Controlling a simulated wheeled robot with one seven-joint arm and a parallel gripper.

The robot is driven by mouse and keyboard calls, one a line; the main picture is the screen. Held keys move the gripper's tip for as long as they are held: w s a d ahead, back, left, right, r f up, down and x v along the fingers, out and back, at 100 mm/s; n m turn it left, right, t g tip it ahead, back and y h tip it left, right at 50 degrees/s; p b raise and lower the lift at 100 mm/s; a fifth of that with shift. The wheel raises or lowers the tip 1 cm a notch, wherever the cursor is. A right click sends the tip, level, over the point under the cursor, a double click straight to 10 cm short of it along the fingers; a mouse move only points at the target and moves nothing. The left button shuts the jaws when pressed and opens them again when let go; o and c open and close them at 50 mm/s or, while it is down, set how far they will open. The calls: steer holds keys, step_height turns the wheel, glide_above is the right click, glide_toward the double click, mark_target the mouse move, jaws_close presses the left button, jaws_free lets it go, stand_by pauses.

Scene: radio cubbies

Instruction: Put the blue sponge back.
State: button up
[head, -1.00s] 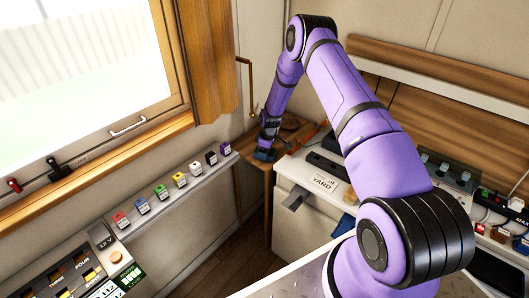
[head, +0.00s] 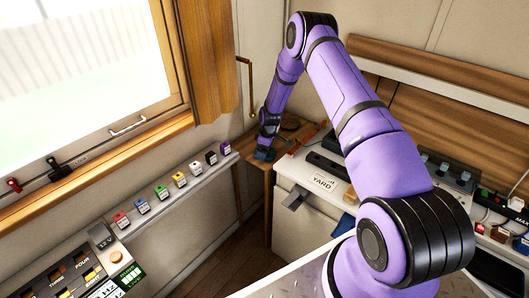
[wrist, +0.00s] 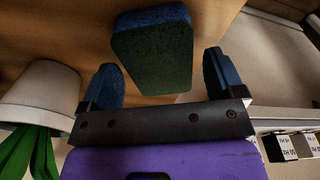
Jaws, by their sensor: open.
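The blue sponge (wrist: 152,48) is a block with a dark green face, seen in the wrist view on or just above a brown wooden surface (wrist: 75,25). My gripper (wrist: 160,62) is open, with a dark blue finger on each side of the sponge. A gap shows between the sponge and each finger. In the head view my gripper (head: 265,152) is low over the small wooden corner table (head: 257,172). The sponge cannot be told apart from the fingers there.
A white pot (wrist: 38,92) with green leaves (wrist: 30,155) is close left of my gripper in the wrist view. A white cabinet (head: 312,212) stands right of the corner table. A sill shelf (head: 205,170) with several small coloured-top boxes runs along the left wall.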

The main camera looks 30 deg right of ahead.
step_height(320, 180, up, 11)
steer(key=shift+s+d+f, duration=0.15)
steer(key=shift+s+d, duration=0.3)
stand_by(0.4)
